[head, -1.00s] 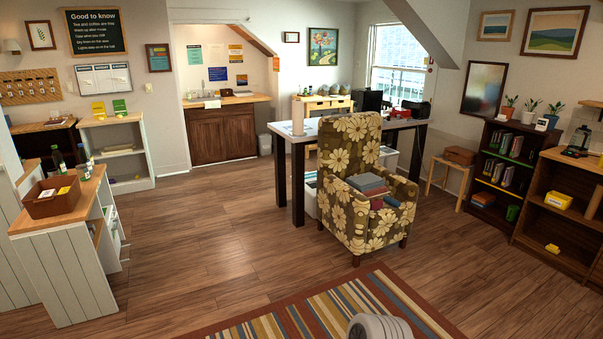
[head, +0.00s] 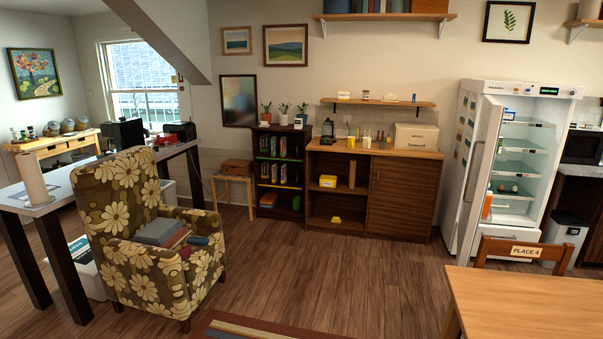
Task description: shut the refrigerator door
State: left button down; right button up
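The white refrigerator (head: 558,91) stands against the back wall at the right of the head view. Its door (head: 479,180) is open, swung out toward me on the left side, with the hinge side at the left. The lit inside with several shelves (head: 523,150) shows, holding a few small items. An orange-capped bottle (head: 487,205) shows at the inner side of the door. Neither of my grippers is in view. The refrigerator is well away from me, across the floor.
A wooden table (head: 540,305) and a chair marked "PLACE 4" (head: 520,250) stand in front of the refrigerator at lower right. A flowered armchair (head: 150,230) is at left. The wood floor (head: 350,275) between them is clear. A low wooden cabinet (head: 405,198) stands left of the door.

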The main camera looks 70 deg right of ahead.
aim_at(484, 156)
jog(key=z, duration=2.9)
jog(key=i, duration=3.05)
jog(key=z, duration=4.85)
